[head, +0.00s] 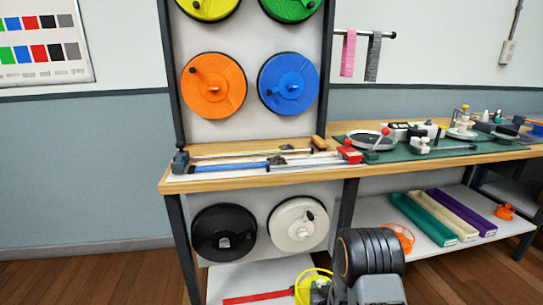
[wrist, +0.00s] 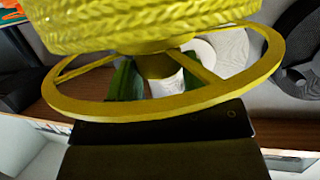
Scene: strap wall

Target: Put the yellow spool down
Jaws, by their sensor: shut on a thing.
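The yellow spool (wrist: 150,30) fills the top of the wrist view, with a braided yellow winding and a spoked yellow rim. My gripper (wrist: 158,75) is shut on it near its hub, seen through the spokes. In the head view the yellow spool (head: 313,273) shows as a thin yellow ring low in the picture, in front of the white lower shelf (head: 232,280). My gripper (head: 319,287) is there too, partly hidden by my dark arm. I cannot tell whether the spool touches the shelf.
A red strip (head: 257,298) lies on the lower shelf, left of the spool. A black reel (head: 224,232) and a white reel (head: 298,224) hang behind. Orange (head: 213,85) and blue (head: 288,84) reels hang above the wooden bench (head: 230,181).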

